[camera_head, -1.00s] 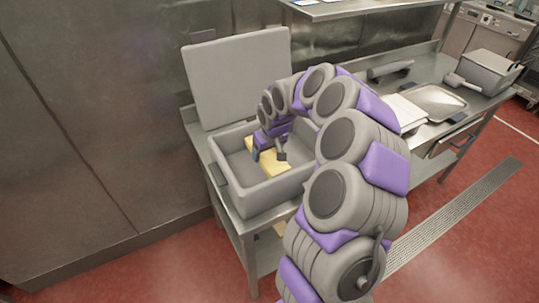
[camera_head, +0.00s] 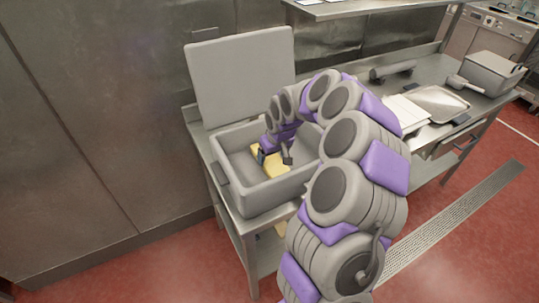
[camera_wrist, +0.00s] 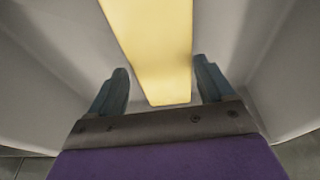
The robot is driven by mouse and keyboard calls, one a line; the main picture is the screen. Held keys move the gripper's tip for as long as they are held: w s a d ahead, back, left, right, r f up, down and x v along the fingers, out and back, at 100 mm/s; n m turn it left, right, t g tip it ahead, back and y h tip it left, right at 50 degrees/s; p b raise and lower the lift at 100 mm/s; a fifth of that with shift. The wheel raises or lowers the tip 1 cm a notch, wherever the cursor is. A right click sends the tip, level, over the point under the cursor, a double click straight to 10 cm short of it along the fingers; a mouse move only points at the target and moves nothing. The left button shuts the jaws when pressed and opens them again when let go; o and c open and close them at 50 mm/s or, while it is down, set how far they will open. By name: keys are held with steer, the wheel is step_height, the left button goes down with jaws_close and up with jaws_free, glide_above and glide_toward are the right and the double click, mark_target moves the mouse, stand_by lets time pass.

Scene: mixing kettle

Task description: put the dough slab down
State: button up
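The pale yellow dough slab (camera_head: 271,168) is inside the grey bin (camera_head: 249,201), partly hidden behind my gripper in the head view. My gripper (camera_head: 274,159) reaches down into the bin over the slab. In the wrist view the slab (camera_wrist: 155,50) runs away from the palm between the two blue-grey fingers of my gripper (camera_wrist: 163,88). The fingers stand apart. A gap shows between the left finger and the slab, and a narrower one at the right finger. Whether the slab rests fully on the bin floor is hard to tell.
The bin's grey lid (camera_head: 241,75) leans upright against the wall behind it. The bin walls stand close around my gripper. On the steel table (camera_head: 440,70) to the right are a metal tray (camera_head: 439,101), white sheets (camera_head: 406,112) and a lidded grey box (camera_head: 492,70).

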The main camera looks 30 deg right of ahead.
steer(key=o, duration=0.3)
steer(key=shift+d+f, duration=0.15)
steer(key=shift+d, duration=1)
steer(key=shift+a+r, duration=0.35)
steer(key=shift+a, duration=0.3)
steer(key=shift+a+r, duration=0.3)
steer(key=shift+a, duration=0.35)
step_height(320, 180, up, 9)
steer(key=s+d+p, duration=0.2)
steer(key=s+a+r+n, duration=0.1)
steer(key=s+a+r, duration=0.5)
steer(key=s+a, duration=0.2)
steer(key=s+a+g, duration=0.2)
steer(key=s+a, duration=0.3)
steer(key=s, duration=1)
steer(key=s+a+m+g, duration=0.1)
steer(key=s+a, duration=0.3)
steer(key=s, duration=1)
steer(key=shift+s+a+f+g+p, duration=0.2)
steer(key=shift+s+a+g+p, duration=0.15)
steer(key=shift+g, duration=0.55)
